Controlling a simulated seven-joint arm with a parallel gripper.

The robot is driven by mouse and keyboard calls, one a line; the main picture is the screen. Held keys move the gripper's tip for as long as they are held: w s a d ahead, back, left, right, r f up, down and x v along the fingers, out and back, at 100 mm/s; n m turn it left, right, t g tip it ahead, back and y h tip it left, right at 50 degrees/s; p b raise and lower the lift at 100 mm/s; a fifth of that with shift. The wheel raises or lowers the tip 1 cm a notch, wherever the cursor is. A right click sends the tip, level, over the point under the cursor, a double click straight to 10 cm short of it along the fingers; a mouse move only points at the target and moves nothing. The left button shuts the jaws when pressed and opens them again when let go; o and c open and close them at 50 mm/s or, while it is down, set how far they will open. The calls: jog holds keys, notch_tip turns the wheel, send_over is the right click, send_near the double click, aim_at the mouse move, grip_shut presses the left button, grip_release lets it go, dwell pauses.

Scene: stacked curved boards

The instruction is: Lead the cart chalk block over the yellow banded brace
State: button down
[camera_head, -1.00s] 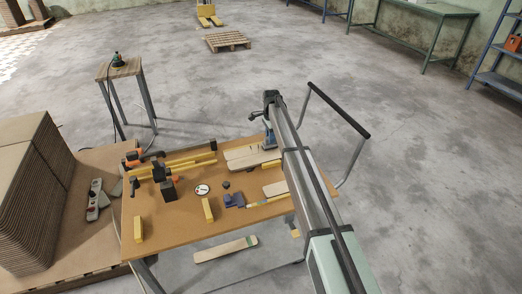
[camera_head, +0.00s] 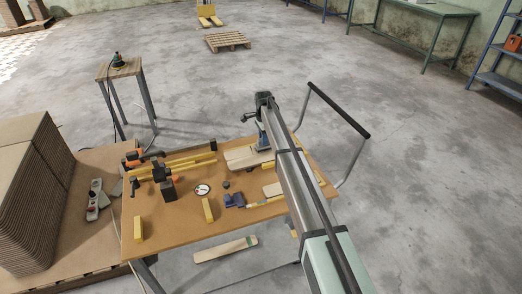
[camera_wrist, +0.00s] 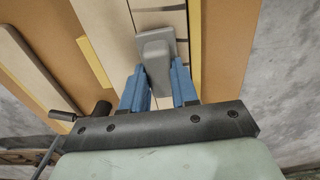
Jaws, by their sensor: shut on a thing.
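A grey block, which I take for the chalk block (camera_wrist: 157,52), is between the blue fingers of my gripper (camera_wrist: 158,92) in the wrist view. The fingers are shut on it. Beneath it is a pale board with dark cross lines (camera_wrist: 160,18); I cannot tell whether block and board touch. A yellow strip (camera_wrist: 196,45) runs along the board's right side. In the head view my gripper (camera_head: 262,142) is over the stacked pale boards (camera_head: 238,159) at the table's back right, and the block is hidden. I cannot tell which yellow piece is the banded brace.
Yellow bar clamps (camera_head: 190,168) lie left of the boards. Yellow blocks (camera_head: 138,229) (camera_head: 208,208), a white disc (camera_head: 202,189) and dark blue pieces (camera_head: 235,200) are on the table (camera_head: 175,228). Its front middle is mostly clear. A metal rail (camera_head: 345,165) stands at right.

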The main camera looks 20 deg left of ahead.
jog(key=shift+s+a+f, duration=0.1)
jog(key=shift+s+a, duration=0.2)
jog(key=shift+s, duration=0.05)
jog(key=shift+s+a, duration=0.1)
jog(key=shift+s+a, duration=1.4)
jog(key=shift+a, duration=0.05)
jog(key=shift+r, duration=0.3)
jog(key=shift+r, duration=0.6)
notch_tip(320, 180, up, 6)
dwell(0.5)
